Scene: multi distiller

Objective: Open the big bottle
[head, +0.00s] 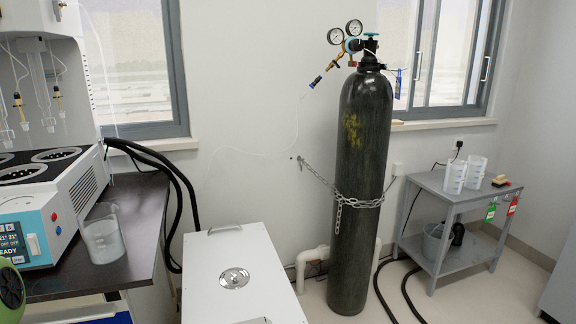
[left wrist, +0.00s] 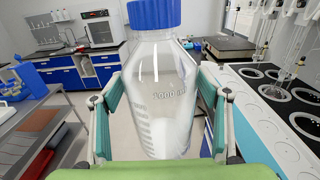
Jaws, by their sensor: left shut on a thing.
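A clear bottle (left wrist: 162,110) with printed volume marks and a blue screw cap (left wrist: 154,13) stands upright in the left wrist view. The cap is on the bottle, and its top is cut off by the picture edge. My left gripper (left wrist: 158,88) is shut on the bottle's body, with a green finger on each side, below the cap. The bottle's base is hidden behind the green gripper part in front. In the head view the bottle does not show. My right gripper is in neither view.
A tall dark gas cylinder (head: 361,180) with gauges stands chained at the wall. A white lidded box (head: 240,265) is in front of it. A dark bench (head: 140,225) at left holds a beaker (head: 102,238) and a white machine. A grey cart (head: 450,190) stands right.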

